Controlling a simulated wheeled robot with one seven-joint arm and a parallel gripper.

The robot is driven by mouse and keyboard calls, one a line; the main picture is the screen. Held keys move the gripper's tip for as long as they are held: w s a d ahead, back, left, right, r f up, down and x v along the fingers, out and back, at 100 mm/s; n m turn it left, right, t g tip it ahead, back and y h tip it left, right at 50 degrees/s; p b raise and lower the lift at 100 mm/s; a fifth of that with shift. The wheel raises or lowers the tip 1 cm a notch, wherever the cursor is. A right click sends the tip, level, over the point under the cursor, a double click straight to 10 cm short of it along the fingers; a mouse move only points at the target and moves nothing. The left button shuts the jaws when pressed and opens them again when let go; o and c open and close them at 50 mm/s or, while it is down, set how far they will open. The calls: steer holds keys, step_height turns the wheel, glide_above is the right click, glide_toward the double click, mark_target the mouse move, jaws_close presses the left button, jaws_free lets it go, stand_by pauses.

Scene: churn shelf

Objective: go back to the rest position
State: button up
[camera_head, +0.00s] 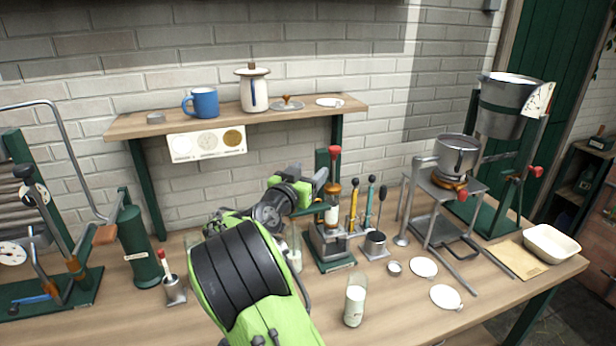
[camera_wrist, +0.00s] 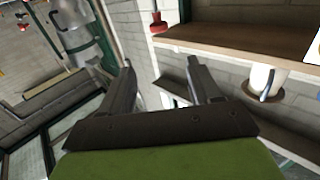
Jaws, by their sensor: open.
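My gripper (camera_head: 322,182) is raised above the middle of the workbench (camera_head: 400,318), a little in front of the wall shelf, at the end of my green arm. In the wrist view its two dark fingers (camera_wrist: 162,75) stand apart with nothing held between them. My arm hides part of the bench behind it. The exact gap between the gripper and the shelf is hard to judge.
The shelf (camera_head: 350,104) carries a blue mug (camera_head: 204,103) and a white canister (camera_head: 254,92). A red-knobbed device (camera_head: 333,235) stands below my gripper. A milk glass (camera_head: 355,303) stands at the front. Metal pot (camera_head: 457,157) and bucket stands are right.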

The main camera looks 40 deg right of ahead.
stand_by(0.4)
steer(key=s+a+f+n+g+y, duration=0.1)
steer(key=s+a+n+y, duration=0.3)
steer(key=s+a, duration=0.4)
steer(key=s+a+f+n+g+y, duration=0.1)
steer(key=s+a+f+n+y, duration=0.3)
steer(key=s+a, duration=0.5)
steer(key=s+a+f+n+g+y, duration=0.1)
steer(key=s+a+f+n+y, duration=0.2)
steer(key=s+a+y, duration=0.4)
steer(key=s+a+n, duration=0.1)
steer(key=s, duration=0.7)
steer(key=shift+s+a+y, duration=0.2)
steer(key=shift+s+y, duration=0.1)
steer(key=shift+y, duration=0.1)
